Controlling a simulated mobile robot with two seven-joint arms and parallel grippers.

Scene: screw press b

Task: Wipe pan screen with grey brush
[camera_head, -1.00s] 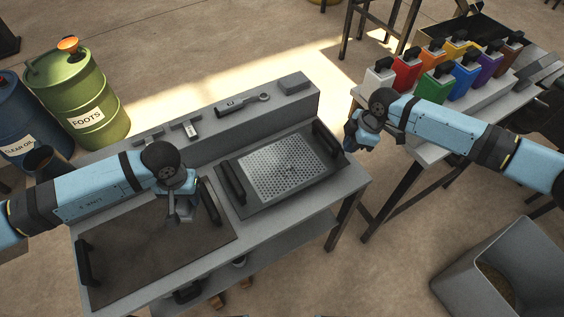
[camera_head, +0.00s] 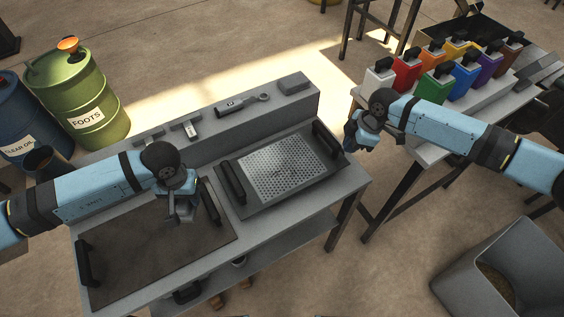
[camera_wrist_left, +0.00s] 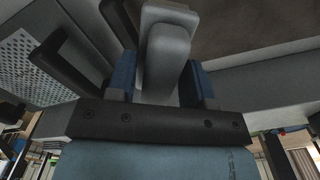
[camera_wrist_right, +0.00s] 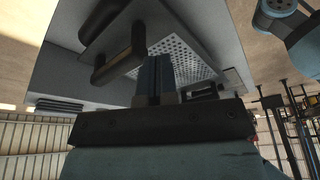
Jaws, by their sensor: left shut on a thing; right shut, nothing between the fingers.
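The pan screen (camera_head: 284,169) is a light grey perforated plate in a dark tray with black handles, on the right half of the grey bench. It also shows in the left wrist view (camera_wrist_left: 32,70) and the right wrist view (camera_wrist_right: 185,55). My left gripper (camera_head: 184,206) is above the dark flat pan (camera_head: 150,245), left of the screen. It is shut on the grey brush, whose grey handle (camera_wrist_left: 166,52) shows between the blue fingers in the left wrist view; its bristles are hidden. My right gripper (camera_head: 353,138) is shut and empty, to the right of the screen's tray.
A wrench (camera_head: 242,104) and a grey block (camera_head: 293,84) lie on the raised back ledge. Drums, one the green drum (camera_head: 85,100), stand at the left. Several coloured containers stand on the right table. A grey bin (camera_head: 510,265) stands at lower right.

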